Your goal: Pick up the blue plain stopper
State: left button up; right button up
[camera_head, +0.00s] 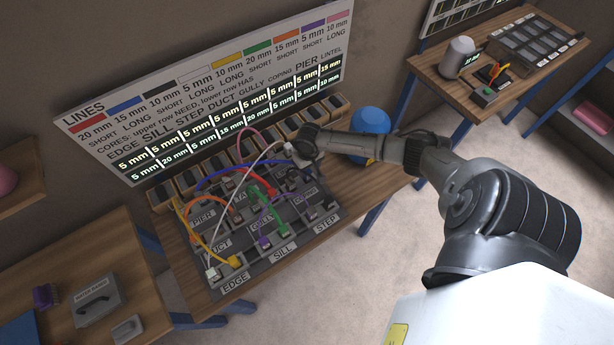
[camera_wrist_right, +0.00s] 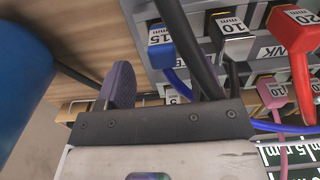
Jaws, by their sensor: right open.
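My right gripper (camera_head: 301,160) is over the back right of the grey socket board (camera_head: 245,277) in the head view, partly hiding what lies under it. In the right wrist view its jaws (camera_wrist_right: 146,45) are apart. My left gripper is not in view.
A black 10 mm plug (camera_wrist_right: 230,28), a red 20 mm plug (camera_wrist_right: 297,35) and a pink plug (camera_wrist_right: 272,91) are close by. A large blue ball (camera_head: 371,120) stands right of the board. Several coloured cords arch over it, below the lines sign (camera_head: 200,90).

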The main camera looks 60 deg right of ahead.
aim_at(307, 177)
jog(key=shift+w+a+f, duration=0.1)
jog(key=shift+a+f, duration=0.05)
jog(key=shift+f, duration=2.6)
jog(key=shift+c, duration=0.4)
jog(key=c, duration=0.9)
